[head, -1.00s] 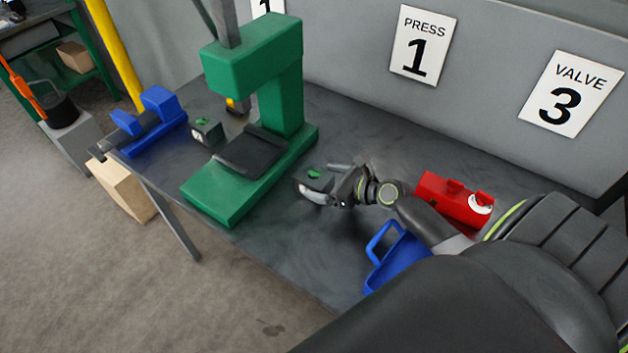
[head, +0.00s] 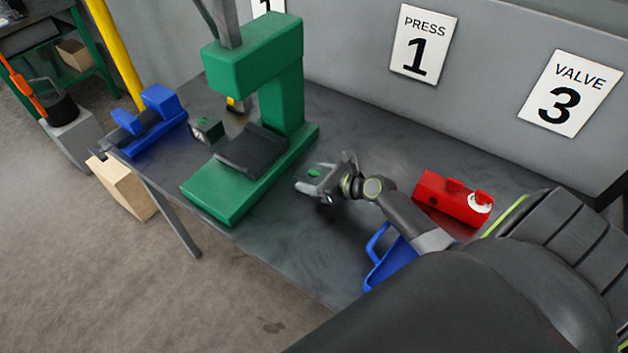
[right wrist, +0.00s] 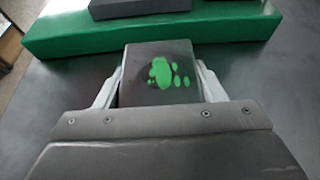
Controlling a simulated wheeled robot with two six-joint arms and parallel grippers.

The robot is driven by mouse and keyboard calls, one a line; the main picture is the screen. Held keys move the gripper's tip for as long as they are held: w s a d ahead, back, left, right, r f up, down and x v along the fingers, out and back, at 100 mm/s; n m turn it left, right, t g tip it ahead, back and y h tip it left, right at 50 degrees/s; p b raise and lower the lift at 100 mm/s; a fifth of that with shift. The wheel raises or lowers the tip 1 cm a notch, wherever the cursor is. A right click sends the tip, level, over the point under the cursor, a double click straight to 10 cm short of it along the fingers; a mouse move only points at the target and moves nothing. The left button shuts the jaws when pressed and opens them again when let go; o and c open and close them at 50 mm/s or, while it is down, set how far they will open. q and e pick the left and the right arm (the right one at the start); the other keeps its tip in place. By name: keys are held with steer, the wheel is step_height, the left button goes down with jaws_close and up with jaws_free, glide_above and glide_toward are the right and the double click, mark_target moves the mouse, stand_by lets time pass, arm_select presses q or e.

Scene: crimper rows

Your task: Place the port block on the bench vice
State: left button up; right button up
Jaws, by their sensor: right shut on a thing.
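My right gripper (head: 309,186) is shut on a dark grey block with a green mark on top, the port block (head: 318,172). It holds the block to the right of the green press. In the right wrist view the port block (right wrist: 150,80) sits between the two pale fingers, its marked top face toward the camera. The blue bench vice (head: 158,122) is at the left end of the bench, beyond the press from my gripper. My left gripper is not in view.
The green press (head: 292,90) stands between my gripper and the vice. A second dark block with a green mark (head: 207,130) stands between vice and press. A red valve body (head: 447,196) and a blue handled item (head: 392,262) are at right, near my arm.

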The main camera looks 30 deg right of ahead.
mark_target(311, 176)
steer(key=c, duration=0.5)
steer(key=shift+o, duration=0.2)
steer(key=shift+w+r, duration=0.1)
steer(key=shift+r, duration=0.45)
step_height(311, 176, up, 9)
steer(key=shift+r+p, duration=0.1)
steer(key=shift+p, duration=1.05)
steer(key=shift+s+a+b, duration=0.25)
steer(key=shift+a+b, duration=0.2)
steer(key=shift+b, duration=0.05)
steer(key=s+a+r+n+g+y+b, duration=0.3)
steer(key=s+a+b, duration=0.5)
steer(key=s+a, duration=0.3)
steer(key=a+n+g+y, duration=0.1)
steer(key=n+y, duration=0.1)
steer(key=n, duration=0.1)
steer(key=shift+s+r+g+y, duration=0.15)
steer(key=shift+s+g+y, duration=0.25)
